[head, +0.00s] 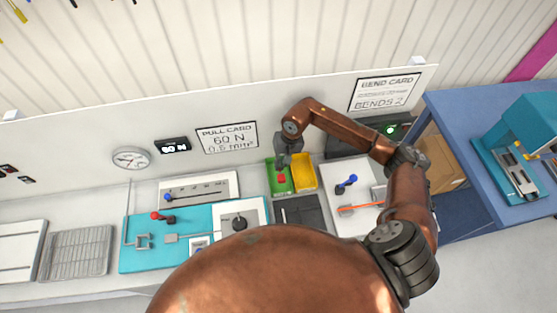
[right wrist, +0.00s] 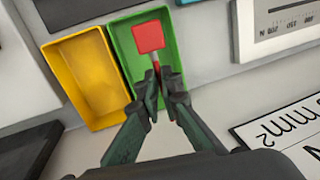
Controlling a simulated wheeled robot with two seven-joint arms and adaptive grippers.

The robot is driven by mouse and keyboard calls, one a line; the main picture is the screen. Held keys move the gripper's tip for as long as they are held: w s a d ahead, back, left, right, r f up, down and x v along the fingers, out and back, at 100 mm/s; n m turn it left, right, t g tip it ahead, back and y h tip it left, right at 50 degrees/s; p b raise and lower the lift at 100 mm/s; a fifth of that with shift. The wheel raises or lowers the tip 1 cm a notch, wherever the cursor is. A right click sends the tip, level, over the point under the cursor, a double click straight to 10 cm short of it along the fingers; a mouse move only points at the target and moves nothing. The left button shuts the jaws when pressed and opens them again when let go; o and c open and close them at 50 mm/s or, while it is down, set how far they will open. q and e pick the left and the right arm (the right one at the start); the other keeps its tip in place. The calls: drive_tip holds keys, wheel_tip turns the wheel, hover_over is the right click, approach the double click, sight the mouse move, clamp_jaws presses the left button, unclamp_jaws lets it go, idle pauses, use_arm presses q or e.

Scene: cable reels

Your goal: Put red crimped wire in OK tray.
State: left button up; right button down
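The red crimped wire (right wrist: 149,37) shows in the right wrist view as a square red end on a thin stem. Its red end also shows in the head view (head: 281,179), over the green tray (head: 270,188). My right gripper (right wrist: 164,82) points down into that tray, which also shows in the wrist view (right wrist: 121,45). Its fingertips are close together on the stem, and the red end sticks out beyond them. I cannot tell whether the wire touches the tray floor. I see no OK label on the tray. My left gripper is not in view.
An empty yellow tray (right wrist: 88,80) adjoins the green one. A white panel with a blue-knobbed lever (head: 347,182) and an orange-red strip (head: 360,208) lies to the right. A teal board (head: 150,258) with a red-knobbed lever lies left. A white back wall stands behind.

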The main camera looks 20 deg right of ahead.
wheel_tip(320, 180, down, 4)
drive_tip(key=shift+s+r+b, duration=0.1)
drive_tip(key=shift+b, duration=0.25)
drive_tip(key=shift+f, duration=0.95)
drive_tip(key=shift+b, duration=0.3)
drive_tip(key=shift+b, duration=0.3)
drive_tip(key=shift+b, duration=0.55)
